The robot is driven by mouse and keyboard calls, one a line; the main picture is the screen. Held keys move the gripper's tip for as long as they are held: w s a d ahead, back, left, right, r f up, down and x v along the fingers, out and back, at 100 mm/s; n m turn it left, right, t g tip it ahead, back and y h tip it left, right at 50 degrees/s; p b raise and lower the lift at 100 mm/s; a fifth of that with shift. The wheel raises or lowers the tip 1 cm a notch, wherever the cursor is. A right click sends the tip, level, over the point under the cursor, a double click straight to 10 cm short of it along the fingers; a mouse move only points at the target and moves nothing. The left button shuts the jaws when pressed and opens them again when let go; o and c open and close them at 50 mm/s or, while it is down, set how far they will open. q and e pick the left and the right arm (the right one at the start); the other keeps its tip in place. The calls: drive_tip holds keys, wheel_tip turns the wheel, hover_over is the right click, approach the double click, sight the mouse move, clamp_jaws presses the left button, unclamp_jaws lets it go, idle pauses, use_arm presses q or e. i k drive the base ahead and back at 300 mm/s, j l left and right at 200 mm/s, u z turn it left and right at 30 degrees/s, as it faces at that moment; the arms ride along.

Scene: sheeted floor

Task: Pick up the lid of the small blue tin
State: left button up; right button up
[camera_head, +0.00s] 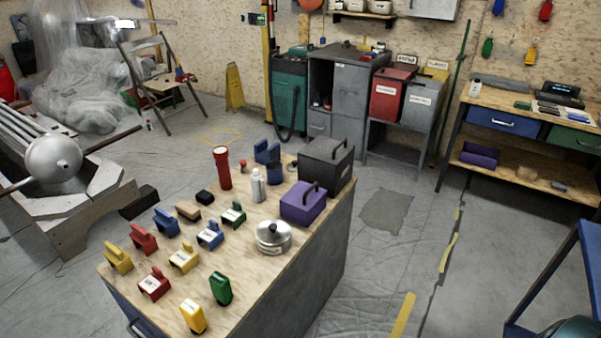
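A small dark blue round container (274,175), which looks like the blue tin, stands at the back of the wooden-topped workbench (255,290). It is between the white spray bottle and the dark grey box. A blue piece (266,152) shows directly behind and above it; I cannot tell whether this is its lid or a separate block. Neither of my grippers is in view.
Beside the tin are a red flashlight (222,167), white bottle (258,185), grey box (326,164) and purple box (303,203).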

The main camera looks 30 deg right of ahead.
sight(292, 167)
drive_tip(key=u, duration=1.5)
drive_tip(key=k+l, duration=0.1)
drive_tip(key=l, duration=0.55)
drive_tip(key=k+l, duration=0.15)
drive_tip(key=l, duration=0.5)
drive_tip(key=k+l, duration=0.1)
drive_tip(key=l, duration=0.55)
drive_tip(key=k+l, duration=0.15)
drive_tip(key=l, duration=0.5)
drive_tip(key=k+l, duration=0.1)
drive_tip(key=l, duration=0.6)
drive_tip(key=k+l, duration=0.15)
drive_tip(key=l, duration=0.5)
drive_tip(key=k+l, duration=0.1)
drive_tip(key=l, duration=0.55)
drive_tip(key=k+l, duration=0.15)
drive_tip(key=l, duration=0.5)
drive_tip(key=u, duration=0.05)
